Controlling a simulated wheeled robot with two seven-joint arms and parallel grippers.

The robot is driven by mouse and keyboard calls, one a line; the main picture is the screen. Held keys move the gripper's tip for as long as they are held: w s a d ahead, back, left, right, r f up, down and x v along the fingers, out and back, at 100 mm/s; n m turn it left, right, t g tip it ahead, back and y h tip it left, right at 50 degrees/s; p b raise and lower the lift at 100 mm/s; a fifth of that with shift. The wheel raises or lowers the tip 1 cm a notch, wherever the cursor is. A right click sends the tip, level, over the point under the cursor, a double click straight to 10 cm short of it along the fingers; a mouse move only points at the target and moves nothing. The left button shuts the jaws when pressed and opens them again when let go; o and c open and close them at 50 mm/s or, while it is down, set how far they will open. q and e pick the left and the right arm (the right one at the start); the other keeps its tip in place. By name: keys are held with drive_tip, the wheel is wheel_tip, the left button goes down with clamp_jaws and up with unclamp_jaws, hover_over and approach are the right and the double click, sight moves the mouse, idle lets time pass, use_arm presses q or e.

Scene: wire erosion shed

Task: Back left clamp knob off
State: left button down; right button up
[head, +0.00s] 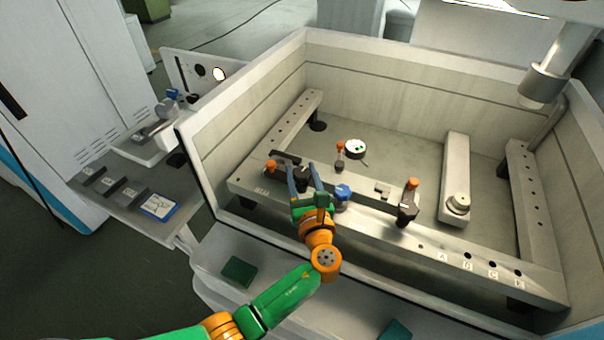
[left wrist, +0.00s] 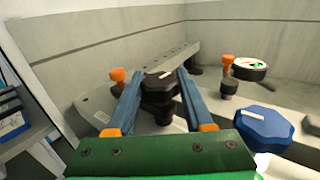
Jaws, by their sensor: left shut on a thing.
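The left clamp knob is a black lobed knob with a pale line on top (left wrist: 160,82), on the left part of the front rail (head: 390,218) in the machine tank. In the head view my left gripper (head: 304,170) largely covers it. My left gripper also shows in the left wrist view (left wrist: 157,78), its two blue fingers on either side of the black knob and shut on it. My right gripper is not in view.
A blue knob (head: 343,192) stands just right of my gripper. Orange-topped posts stand left (head: 271,166), behind (head: 340,149) and right (head: 411,184). A round dial gauge (head: 356,147) is behind. The tank's front wall (head: 240,225) lies below my arm. The tank floor behind is mostly clear.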

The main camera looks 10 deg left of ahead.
sight(303, 181)
use_arm(q)
drive_tip(key=c, duration=0.6)
unclamp_jaws()
drive_tip(key=shift+r, duration=0.15)
drive_tip(key=o, duration=0.3)
drive_tip(key=shift+w, duration=0.1)
drive_tip(key=b+v, duration=0.1)
drive_tip(key=v, duration=0.5)
drive_tip(key=shift+s+d, duration=0.15)
drive_tip(key=shift+s, duration=0.2)
drive_tip(key=shift+s+d, duration=0.1)
drive_tip(key=shift+s, duration=0.1)
drive_tip(key=shift+w, duration=0.1)
